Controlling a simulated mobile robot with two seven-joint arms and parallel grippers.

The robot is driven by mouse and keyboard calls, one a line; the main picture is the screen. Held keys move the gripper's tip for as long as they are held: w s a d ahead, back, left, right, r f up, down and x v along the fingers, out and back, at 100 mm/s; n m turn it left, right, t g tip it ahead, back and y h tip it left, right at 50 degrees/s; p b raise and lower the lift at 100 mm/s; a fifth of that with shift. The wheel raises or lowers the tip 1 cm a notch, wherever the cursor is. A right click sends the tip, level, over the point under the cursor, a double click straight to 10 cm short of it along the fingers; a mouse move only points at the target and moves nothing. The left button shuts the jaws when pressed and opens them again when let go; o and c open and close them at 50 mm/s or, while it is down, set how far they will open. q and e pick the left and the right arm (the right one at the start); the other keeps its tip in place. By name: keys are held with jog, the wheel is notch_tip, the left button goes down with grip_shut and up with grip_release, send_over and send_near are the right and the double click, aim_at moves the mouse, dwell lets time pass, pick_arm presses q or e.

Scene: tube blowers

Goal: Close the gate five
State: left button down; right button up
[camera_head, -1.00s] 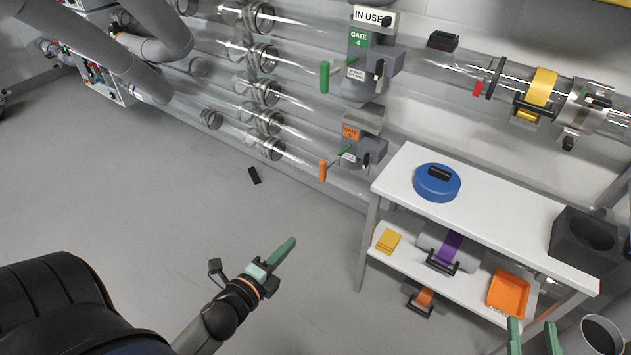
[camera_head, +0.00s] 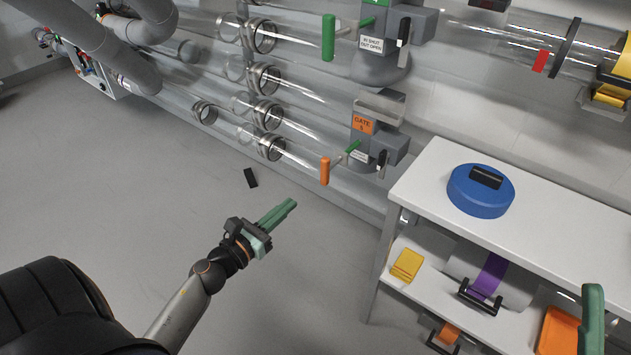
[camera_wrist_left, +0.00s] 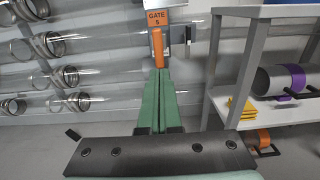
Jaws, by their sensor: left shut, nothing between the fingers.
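Gate five is a grey housing (camera_head: 362,145) low on the tube wall, with an orange "GATE 5" label (camera_head: 363,124). A green rod (camera_head: 349,152) sticks out of it toward an upright orange handle (camera_head: 325,171). My left gripper (camera_head: 290,205) is shut and empty, its green fingers pointing up at the handle with a gap between in the head view. In the left wrist view the fingertips (camera_wrist_left: 157,75) line up just below the orange handle (camera_wrist_left: 157,48); I cannot tell whether they touch. My right gripper (camera_head: 592,310) shows only partly at the lower right edge.
A white shelf table (camera_head: 440,165) stands right of the gate, carrying a blue round lid (camera_head: 481,190). Gate four's green handle (camera_head: 328,38) hangs above. A small black piece (camera_head: 251,178) lies on the floor. Open floor lies to the left.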

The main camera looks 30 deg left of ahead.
aim_at(323, 174)
pick_arm(q)
jog(key=w, duration=0.7)
jog(key=w+d, duration=0.1)
jog(key=w, duration=0.3)
pick_arm(e)
jog(key=shift+w+f, duration=0.1)
jog(key=shift+f, duration=0.1)
